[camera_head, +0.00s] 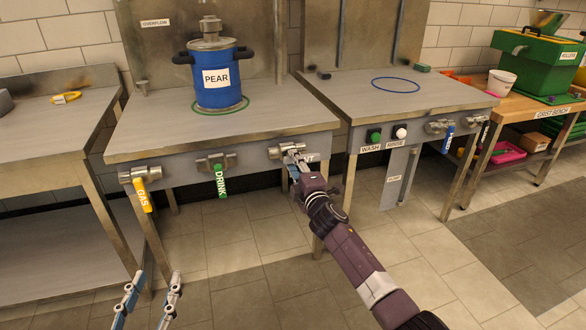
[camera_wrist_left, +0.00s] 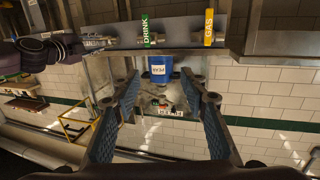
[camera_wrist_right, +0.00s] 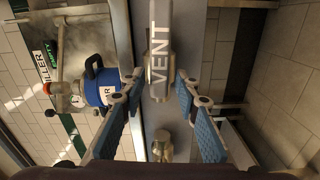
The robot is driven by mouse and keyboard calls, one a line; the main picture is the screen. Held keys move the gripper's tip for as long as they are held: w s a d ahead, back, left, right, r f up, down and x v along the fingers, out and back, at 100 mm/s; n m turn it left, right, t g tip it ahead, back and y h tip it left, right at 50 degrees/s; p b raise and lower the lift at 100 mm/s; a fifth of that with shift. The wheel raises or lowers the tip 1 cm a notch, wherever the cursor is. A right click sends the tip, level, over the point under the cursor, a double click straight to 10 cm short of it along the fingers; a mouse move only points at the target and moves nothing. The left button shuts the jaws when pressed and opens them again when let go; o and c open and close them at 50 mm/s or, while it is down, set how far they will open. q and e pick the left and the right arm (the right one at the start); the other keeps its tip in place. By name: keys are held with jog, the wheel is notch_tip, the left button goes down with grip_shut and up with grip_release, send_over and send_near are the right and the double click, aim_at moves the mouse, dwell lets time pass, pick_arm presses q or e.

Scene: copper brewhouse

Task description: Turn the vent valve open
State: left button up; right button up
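The vent valve (camera_head: 291,150) is a metal fitting on the front panel of the middle bench, at its right end. In the right wrist view its grey handle (camera_wrist_right: 158,50), lettered VENT, lies between the fingertips of my right gripper (camera_wrist_right: 158,82). Gaps show on both sides of the handle, so the fingers are open around it. In the head view the right gripper (camera_head: 297,176) hides much of the handle. My left gripper (camera_head: 148,292) is open and empty, low at the left; it also shows open in the left wrist view (camera_wrist_left: 160,85).
The yellow GAS handle (camera_head: 142,195) and green DRINK handle (camera_head: 220,182) hang on the same panel. A blue PEAR pot (camera_head: 217,77) stands above. The WASH (camera_head: 375,137) and RINSE (camera_head: 399,132) knobs and a blue handle (camera_head: 448,140) are on the right bench. The floor in front is clear.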

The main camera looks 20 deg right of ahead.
pick_arm(q)
jog(key=s+a+f+g+y+p, duration=0.2)
jog(key=s+f+g, duration=0.7)
jog(key=f, duration=0.6)
jog(key=s+a+p, duration=0.1)
jog(key=a, duration=0.1)
jog(key=shift+s+a+f+y, duration=0.2)
jog(key=shift+s+a+y, duration=0.05)
jog(key=shift+a+y, duration=0.15)
pick_arm(e)
jog(key=s, duration=0.6)
jog(key=shift+d, duration=0.1)
